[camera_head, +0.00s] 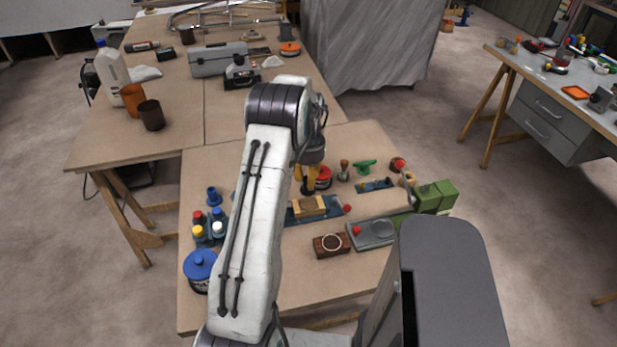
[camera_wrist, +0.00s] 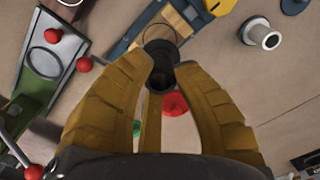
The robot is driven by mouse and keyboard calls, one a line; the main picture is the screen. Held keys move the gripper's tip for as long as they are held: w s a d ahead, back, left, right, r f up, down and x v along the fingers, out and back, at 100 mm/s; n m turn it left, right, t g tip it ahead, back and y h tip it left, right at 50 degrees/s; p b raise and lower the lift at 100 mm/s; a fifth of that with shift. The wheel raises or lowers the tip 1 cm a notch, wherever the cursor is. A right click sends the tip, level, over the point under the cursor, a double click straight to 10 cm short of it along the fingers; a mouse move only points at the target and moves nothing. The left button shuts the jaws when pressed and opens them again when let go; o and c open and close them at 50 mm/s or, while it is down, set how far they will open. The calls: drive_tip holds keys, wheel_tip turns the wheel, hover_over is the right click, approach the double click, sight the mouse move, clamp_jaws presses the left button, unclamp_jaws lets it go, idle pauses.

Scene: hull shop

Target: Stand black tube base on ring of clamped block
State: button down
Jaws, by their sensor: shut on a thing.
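My gripper (camera_head: 309,182), with yellow fingers, is shut on the black tube base (camera_head: 308,188). In the wrist view the fingertips (camera_wrist: 162,82) close around this dark round piece (camera_wrist: 160,52). A pale wooden block (camera_head: 310,205) sits in a blue vise (camera_head: 333,208) just in front of the gripper. The block (camera_wrist: 181,21) also shows in the wrist view, beside and partly behind the black piece. A thin round outline appears around the black piece's far end; I cannot tell whether it is its rim or a ring on the block. Contact with the block cannot be told.
A dark brown block with a white ring (camera_head: 332,250) and a grey plate (camera_head: 372,236) lie in front, right of the vise. A green machine (camera_head: 432,197) stands at right. A red tin (camera_head: 324,178) is close behind the gripper. Bottles and a blue-lidded pot (camera_head: 199,268) stand left.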

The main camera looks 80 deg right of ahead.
drive_tip(key=shift+f+b, duration=1.5)
drive_tip(key=shift+f, duration=1.1)
drive_tip(key=shift+f+b, duration=0.55)
drive_tip(key=shift+b, duration=0.05)
drive_tip(key=c, duration=1.4)
unclamp_jaws()
drive_tip(key=shift+r, duration=0.2)
wheel_tip(320, 180, up, 11)
drive_tip(key=p, duration=0.7)
drive_tip(key=shift+f, duration=0.15)
